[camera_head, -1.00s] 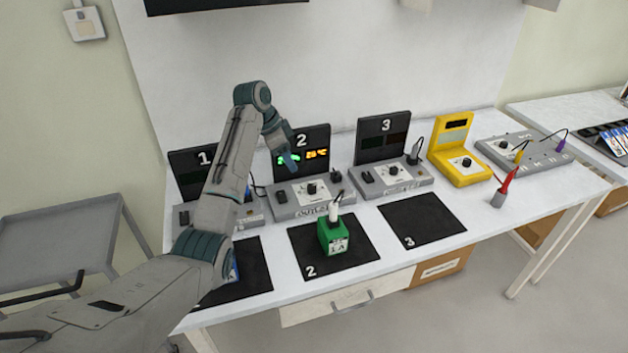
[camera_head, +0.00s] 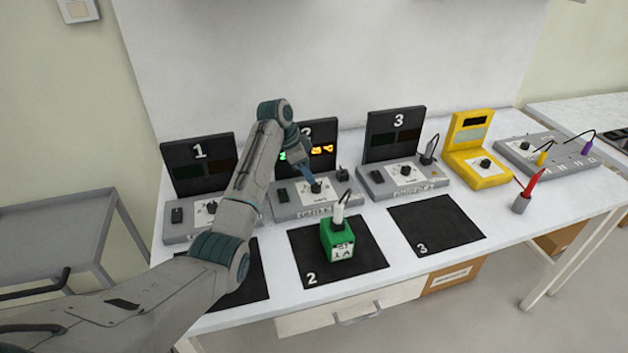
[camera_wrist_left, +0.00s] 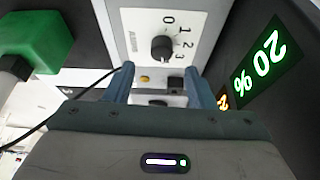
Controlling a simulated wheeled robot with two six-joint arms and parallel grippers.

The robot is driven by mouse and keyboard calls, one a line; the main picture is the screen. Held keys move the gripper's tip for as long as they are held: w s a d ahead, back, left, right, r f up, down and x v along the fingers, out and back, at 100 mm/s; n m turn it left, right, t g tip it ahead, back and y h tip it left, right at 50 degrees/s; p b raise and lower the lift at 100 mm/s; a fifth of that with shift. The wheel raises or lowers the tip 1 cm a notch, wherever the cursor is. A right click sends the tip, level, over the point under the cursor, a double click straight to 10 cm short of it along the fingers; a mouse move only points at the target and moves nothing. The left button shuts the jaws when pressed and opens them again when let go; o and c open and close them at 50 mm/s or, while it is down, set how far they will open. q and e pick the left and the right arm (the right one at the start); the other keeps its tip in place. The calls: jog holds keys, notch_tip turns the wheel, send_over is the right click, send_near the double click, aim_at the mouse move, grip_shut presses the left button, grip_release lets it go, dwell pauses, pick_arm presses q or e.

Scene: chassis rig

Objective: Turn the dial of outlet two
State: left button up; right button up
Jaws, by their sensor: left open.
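Outlet two (camera_head: 292,208) is a grey box with a black display panel (camera_head: 334,130) marked 2, lit in green and orange. Its black dial (camera_head: 316,187) sits on a white plate; in the left wrist view the dial (camera_wrist_left: 162,47) shows beside a scale of 0, 1, 2, 3. The lit display (camera_wrist_left: 262,62) reads a green 20 %. My left gripper (camera_head: 311,178) is over the dial in the head view. In the left wrist view its two blue fingers (camera_wrist_left: 159,78) are open and the dial appears just beyond their tips. My right gripper is not in view.
Outlet one (camera_head: 188,231) and outlet three (camera_head: 377,190) stand on either side with dark displays. A green block (camera_head: 337,240) with a white plug rests on mat two (camera_head: 363,258). A yellow meter (camera_head: 492,172) stands to the right. Mat three (camera_head: 437,227) is empty.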

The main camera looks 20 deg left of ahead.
aim_at(315, 185)
pick_arm(q)
jog(key=x, duration=0.4)
jog(key=shift+w+f+p, duration=0.25)
jog(key=shift+f+p, duration=0.1)
jog(key=shift+d+f, duration=0.3)
jog(key=shift+f, duration=0.3)
jog(key=shift+w, duration=0.1)
jog(key=c, duration=1)
jog(key=shift+o, duration=0.2)
